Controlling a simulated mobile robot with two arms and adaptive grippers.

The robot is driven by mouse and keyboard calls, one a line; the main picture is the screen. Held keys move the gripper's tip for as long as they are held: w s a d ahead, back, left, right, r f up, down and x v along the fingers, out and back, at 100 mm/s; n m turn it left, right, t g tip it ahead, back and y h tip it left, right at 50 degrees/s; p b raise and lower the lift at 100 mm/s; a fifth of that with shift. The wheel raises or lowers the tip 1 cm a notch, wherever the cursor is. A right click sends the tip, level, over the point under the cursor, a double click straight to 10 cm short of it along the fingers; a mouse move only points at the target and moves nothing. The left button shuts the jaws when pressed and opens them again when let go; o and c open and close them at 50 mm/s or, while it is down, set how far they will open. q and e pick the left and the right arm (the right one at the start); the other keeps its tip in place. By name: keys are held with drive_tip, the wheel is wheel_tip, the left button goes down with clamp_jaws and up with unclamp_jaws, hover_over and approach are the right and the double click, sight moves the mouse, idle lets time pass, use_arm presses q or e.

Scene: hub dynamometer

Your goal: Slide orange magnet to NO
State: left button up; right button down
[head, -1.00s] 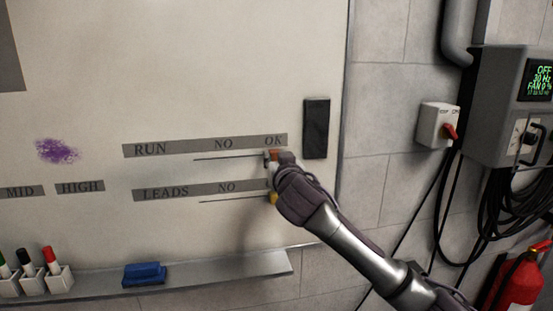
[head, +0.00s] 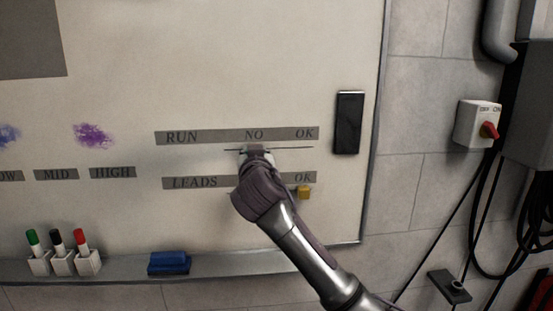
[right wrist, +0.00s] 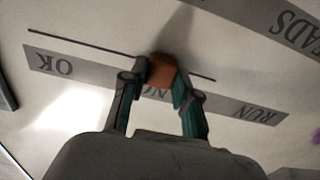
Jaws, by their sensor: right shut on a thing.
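The orange magnet (right wrist: 162,68) is between the fingertips of my right gripper (right wrist: 161,82) in the right wrist view, on the thin dark track line of the RUN row. The NO label is partly covered there by the magnet and fingers. In the head view my right gripper (head: 257,156) is at the board just below the NO label (head: 254,135), near the left end of the RUN line (head: 295,149), and it hides the magnet. The OK label (head: 305,133) is to the right. My left gripper is not in view.
A yellow magnet (head: 304,192) is below OK in the LEADS row, right of my wrist. A dark block (head: 348,122) is at the board's right side. A tray ledge (head: 225,264) below holds a blue eraser (head: 169,263) and marker holders (head: 63,262).

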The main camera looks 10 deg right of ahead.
drive_tip(key=shift+a, duration=0.1)
drive_tip(key=c, duration=0.8)
unclamp_jaws()
drive_tip(key=shift+a, duration=0.2)
drive_tip(key=shift+c, duration=0.2)
drive_tip(key=shift+s+d, duration=0.1)
drive_tip(key=s, duration=1.1)
drive_tip(key=shift+s, duration=0.4)
